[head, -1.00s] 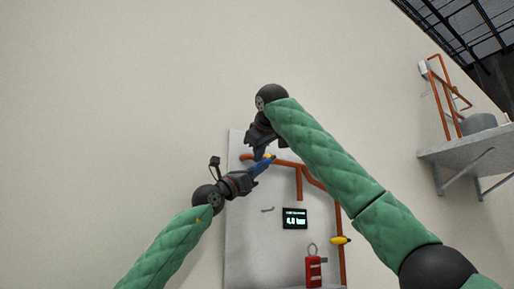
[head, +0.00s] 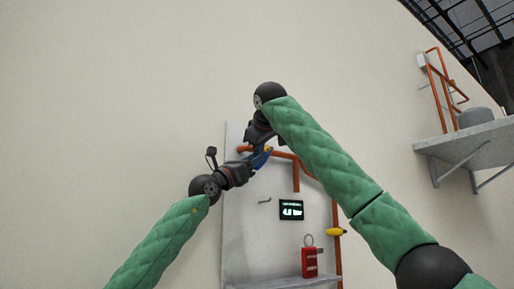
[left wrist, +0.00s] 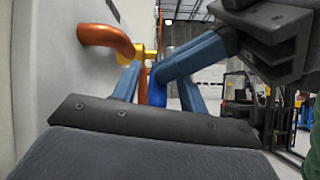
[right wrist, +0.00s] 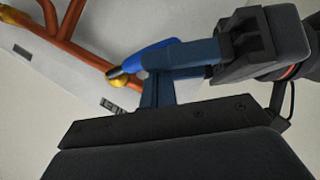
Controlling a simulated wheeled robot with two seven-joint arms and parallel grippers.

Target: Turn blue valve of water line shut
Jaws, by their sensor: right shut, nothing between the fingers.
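The valve's vivid blue handle (head: 261,159) is at the upper left of the wall panel, partly hidden by my grippers. In the left wrist view the handle (left wrist: 156,92) shows in the gap between my left gripper's (left wrist: 157,84) spread fingers, beside a yellow valve body (left wrist: 138,52); contact is unclear. In the head view my left gripper (head: 255,163) comes from lower left, my right gripper (head: 262,148) from above.
Copper pipes (head: 297,172) run across and down the panel (head: 245,220). A display (head: 291,210) reads 4.0 bar. A yellow part (head: 336,232) sits on the right pipe. A red padlock (head: 309,262) is below. A grey shelf (head: 470,146) stands far right.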

